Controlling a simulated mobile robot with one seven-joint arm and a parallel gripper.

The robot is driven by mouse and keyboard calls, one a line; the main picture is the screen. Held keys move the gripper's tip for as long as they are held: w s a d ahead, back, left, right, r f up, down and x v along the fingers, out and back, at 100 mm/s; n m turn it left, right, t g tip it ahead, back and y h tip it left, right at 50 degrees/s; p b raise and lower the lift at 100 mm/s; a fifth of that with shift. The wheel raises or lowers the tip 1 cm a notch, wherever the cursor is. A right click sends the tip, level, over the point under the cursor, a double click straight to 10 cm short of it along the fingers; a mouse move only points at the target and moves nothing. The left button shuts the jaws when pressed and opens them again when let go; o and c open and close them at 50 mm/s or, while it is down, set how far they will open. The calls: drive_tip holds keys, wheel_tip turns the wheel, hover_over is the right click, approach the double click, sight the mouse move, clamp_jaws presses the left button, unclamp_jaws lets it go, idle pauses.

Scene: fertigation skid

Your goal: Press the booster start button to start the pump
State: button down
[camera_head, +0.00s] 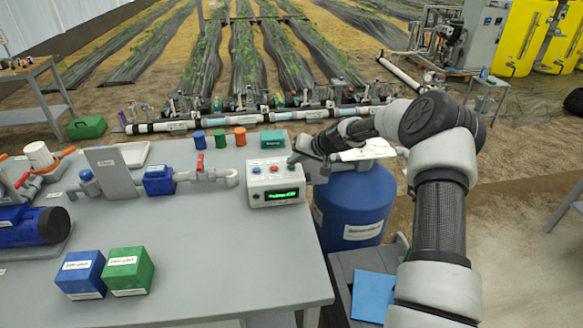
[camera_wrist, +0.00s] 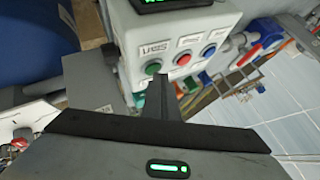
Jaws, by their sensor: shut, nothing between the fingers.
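The grey control box (camera_head: 276,184) stands on the right end of the bench, with a lit green display on its front. In the wrist view, the box (camera_wrist: 150,35) has a green button (camera_wrist: 153,67), a red button (camera_wrist: 183,59) and a blue button (camera_wrist: 209,50) in a row. The labels beside them are too small to read surely. My gripper (camera_wrist: 159,82) is shut and empty, its fingertips right by the green button. I cannot tell whether they touch it. In the head view, my gripper (camera_head: 294,160) reaches over the box's right end from the right.
A blue barrel (camera_head: 355,205) stands under my arm, right of the bench (camera_head: 230,265). A pipe with a red-handled valve (camera_head: 200,166) is left of the box. Small blue, green and orange cylinders and a teal box (camera_head: 272,139) are behind it. The bench front is mostly clear.

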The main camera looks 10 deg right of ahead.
sight(294, 168)
drive_tip(key=shift+f, duration=0.2)
drive_tip(key=shift+r, duration=0.1)
idle(0.4)
drive_tip(key=shift+r, duration=0.7)
drive_tip(key=shift+r+p, duration=0.7)
drive_tip(key=shift+r, duration=1.8)
